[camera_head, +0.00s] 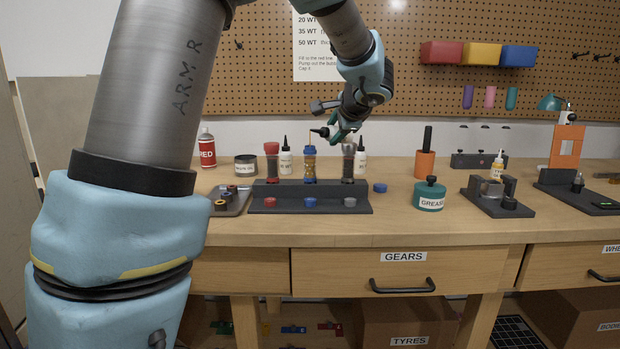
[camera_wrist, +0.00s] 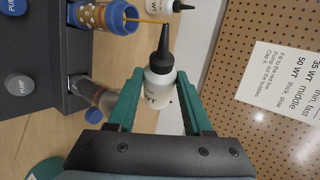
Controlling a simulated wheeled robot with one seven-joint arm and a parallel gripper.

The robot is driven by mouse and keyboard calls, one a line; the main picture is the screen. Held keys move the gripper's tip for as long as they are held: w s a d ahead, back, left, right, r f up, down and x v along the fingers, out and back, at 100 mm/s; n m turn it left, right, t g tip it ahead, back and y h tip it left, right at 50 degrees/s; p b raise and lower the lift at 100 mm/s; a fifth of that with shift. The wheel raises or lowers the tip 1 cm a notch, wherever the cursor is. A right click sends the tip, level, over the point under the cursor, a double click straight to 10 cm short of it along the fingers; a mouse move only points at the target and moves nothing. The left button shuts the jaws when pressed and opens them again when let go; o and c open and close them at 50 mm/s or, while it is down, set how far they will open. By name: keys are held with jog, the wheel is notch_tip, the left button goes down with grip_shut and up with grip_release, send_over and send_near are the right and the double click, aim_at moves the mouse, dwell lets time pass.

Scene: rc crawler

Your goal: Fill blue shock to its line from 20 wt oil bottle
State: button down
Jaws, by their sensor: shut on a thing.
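My gripper (camera_wrist: 161,76) has green fingers shut on a white oil bottle (camera_wrist: 158,92) with a black nozzle. Its label shows "WT", but the number is hidden. In the head view my gripper (camera_head: 337,130) holds the bottle tipped, its nozzle beside and above the blue shock (camera_head: 309,165). A thin amber stream runs from the nozzle tip into the open top of the blue shock, which also shows in the wrist view (camera_wrist: 103,15). The blue shock stands upright in the middle of a dark rack (camera_head: 260,190). Its fill line cannot be made out.
A red shock (camera_head: 271,160) and a grey shock (camera_head: 348,165) flank the blue one. Two more oil bottles (camera_head: 285,158) (camera_head: 360,158) stand behind. A loose blue cap (camera_head: 380,188) lies right of the rack. A grease pot (camera_head: 429,194) stands farther right.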

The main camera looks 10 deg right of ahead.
jog(key=shift+r+p, duration=0.15)
jog(key=shift+p, duration=0.2)
jog(key=shift+m+g+y+p, duration=0.3)
jog(key=shift+p, duration=0.65)
jog(key=p, duration=0.3)
jog(key=shift+a+f+m+y, duration=0.1)
jog(key=shift+f+m+y, duration=0.1)
jog(key=shift+m+y, duration=0.2)
jog(key=shift+f+g, duration=0.2)
jog(key=shift+g, duration=0.1)
jog(key=shift+r+p, duration=0.1)
jog(key=shift+p, duration=0.25)
